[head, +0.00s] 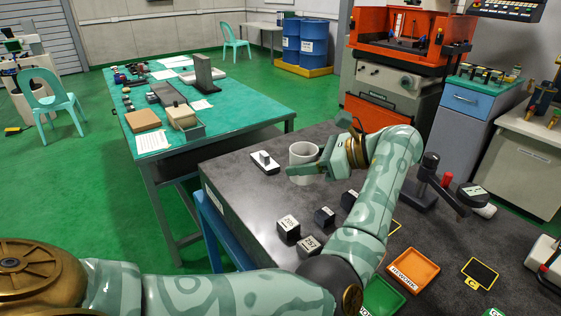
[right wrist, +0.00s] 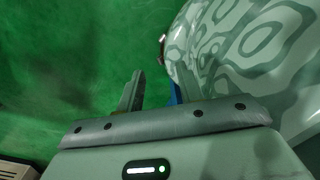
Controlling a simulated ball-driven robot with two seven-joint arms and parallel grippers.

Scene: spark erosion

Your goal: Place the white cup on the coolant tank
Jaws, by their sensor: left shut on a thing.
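The white cup (head: 303,154) stands upright at the far left part of the dark-topped bench (head: 245,195) in the head view. My left gripper (head: 304,173) is shut on the cup from its near right side; its fingers hide the cup's lower part. I cannot tell whether the cup touches the bench. My right gripper (right wrist: 158,92) shows only in the right wrist view, where its fingers stand apart over green floor with nothing visible between them. I cannot tell which thing is the coolant tank.
Dark blocks (head: 288,228), a white-based block (head: 265,161), an orange tray (head: 412,269) and a black stand (head: 428,180) are on the bench. A green-topped table (head: 235,105) stands behind left. Blue drums (head: 313,40) and an orange machine (head: 398,60) are further back.

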